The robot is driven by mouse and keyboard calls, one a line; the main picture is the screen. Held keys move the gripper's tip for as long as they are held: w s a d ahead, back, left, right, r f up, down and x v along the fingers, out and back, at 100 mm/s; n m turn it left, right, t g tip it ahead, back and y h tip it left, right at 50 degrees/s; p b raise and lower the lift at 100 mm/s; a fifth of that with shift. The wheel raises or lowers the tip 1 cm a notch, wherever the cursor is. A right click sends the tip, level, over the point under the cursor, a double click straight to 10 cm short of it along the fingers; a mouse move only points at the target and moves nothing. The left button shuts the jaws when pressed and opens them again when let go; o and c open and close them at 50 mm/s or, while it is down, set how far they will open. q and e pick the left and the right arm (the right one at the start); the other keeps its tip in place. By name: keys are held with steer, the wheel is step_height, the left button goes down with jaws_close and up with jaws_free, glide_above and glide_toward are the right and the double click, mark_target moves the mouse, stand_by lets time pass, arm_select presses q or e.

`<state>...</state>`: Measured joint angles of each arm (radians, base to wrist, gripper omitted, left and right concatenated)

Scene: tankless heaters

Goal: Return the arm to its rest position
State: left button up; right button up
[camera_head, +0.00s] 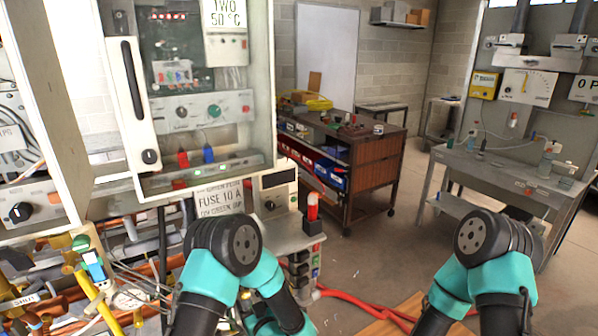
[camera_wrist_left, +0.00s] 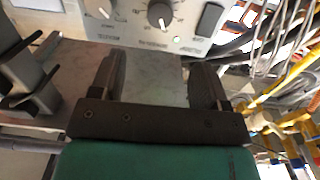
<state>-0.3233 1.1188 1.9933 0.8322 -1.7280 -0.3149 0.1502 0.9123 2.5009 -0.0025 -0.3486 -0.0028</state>
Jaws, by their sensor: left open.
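My left gripper (camera_wrist_left: 157,84) shows in the left wrist view, its two dark fingers spread apart with nothing between them. Beyond the fingers is a bare grey surface. A light grey control panel (camera_wrist_left: 148,22) with dark knobs and a switch lies past the fingertips. In the head view both my arms are bent, with dark elbow joints raised and teal links running down to the bottom edge. The left gripper cannot be made out clearly there. My right gripper is not visible.
A heater cabinet (camera_head: 262,90) with switches stands at the left. Cables and a yellow pipe (camera_head: 103,308) crowd the lower left. A wooden workbench (camera_head: 362,172) and a grey table (camera_head: 505,178) stand farther back, with open floor between.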

arm_select(q)
steer(key=w+a+n, duration=0.6)
steer(key=w+n, duration=0.1)
steer(key=w, duration=0.3)
steer(key=shift+a, duration=0.15)
stand_by(0.8)
steer(key=shift+w, duration=0.1)
stand_by(2.4)
